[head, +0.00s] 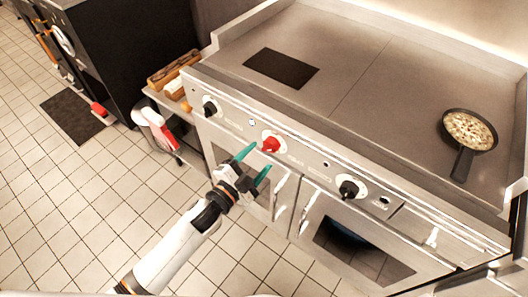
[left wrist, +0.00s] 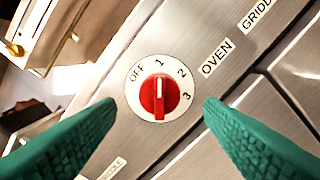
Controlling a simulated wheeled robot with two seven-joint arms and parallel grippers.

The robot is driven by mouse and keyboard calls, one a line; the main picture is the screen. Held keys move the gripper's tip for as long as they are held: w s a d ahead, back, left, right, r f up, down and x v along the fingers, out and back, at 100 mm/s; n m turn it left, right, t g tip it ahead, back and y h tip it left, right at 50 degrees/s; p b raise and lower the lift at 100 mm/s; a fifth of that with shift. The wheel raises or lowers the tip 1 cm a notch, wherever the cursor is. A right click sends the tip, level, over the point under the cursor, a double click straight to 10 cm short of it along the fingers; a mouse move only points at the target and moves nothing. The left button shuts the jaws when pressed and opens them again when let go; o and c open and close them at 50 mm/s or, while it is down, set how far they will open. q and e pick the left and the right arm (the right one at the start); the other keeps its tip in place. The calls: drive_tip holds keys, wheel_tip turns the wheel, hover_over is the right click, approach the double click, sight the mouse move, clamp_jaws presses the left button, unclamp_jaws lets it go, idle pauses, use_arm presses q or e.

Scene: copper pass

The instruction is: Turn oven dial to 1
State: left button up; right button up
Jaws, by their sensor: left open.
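The oven dial (head: 271,144) is a red knob on a white round plate on the cooker's front panel. In the left wrist view the dial (left wrist: 159,97) has the marks OFF, 1, 2 and 3 around it, with the word OVEN to its right. The white line on the knob points up, toward the 1. My left gripper (head: 256,161) is open and empty in front of the panel, just short of the dial. Its green fingers (left wrist: 159,112) appear on either side of the dial, apart from it. My right gripper is not in view.
Black knobs sit on the same panel to the left (head: 210,106) and right (head: 350,188) of the dial. Oven doors with handles (head: 308,212) are below. A pan (head: 468,132) stands on the cooktop at the right. The tiled floor (head: 85,190) at the left is mostly clear.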

use_arm(q)
drive_tip(key=v, duration=0.8)
drive_tip(key=shift+b, duration=0.3)
drive_tip(key=s+a+f+n+g+y, duration=0.2)
drive_tip(key=s+a+f+n+y, duration=0.15)
drive_tip(key=f, duration=0.65)
drive_tip(key=s+a+f+n+g+y+p, duration=0.15)
drive_tip(key=a+f, duration=0.35)
drive_tip(key=f, duration=0.5)
drive_tip(key=s+a+f+n+g+y, duration=0.2)
drive_tip(key=s+a+f+n+y, duration=0.15)
drive_tip(key=f, duration=0.65)
drive_tip(key=s+a+f+n+g, duration=0.1)
drive_tip(key=s+f, duration=0.3)
drive_tip(key=s, duration=0.5)
drive_tip(key=s+a+f+n+g+y, duration=0.1)
drive_tip(key=s+f+n+g, duration=0.2)
drive_tip(key=s, duration=0.6)
drive_tip(key=s+a+f+n+g+y, duration=0.1)
drive_tip(key=s+a+f+n+g, duration=0.1)
drive_tip(key=s+f+g, duration=0.2)
drive_tip(key=s+f, duration=0.3)
drive_tip(key=s, duration=0.2)
drive_tip(key=shift+f+p, duration=0.25)
drive_tip(key=shift+p, duration=0.15)
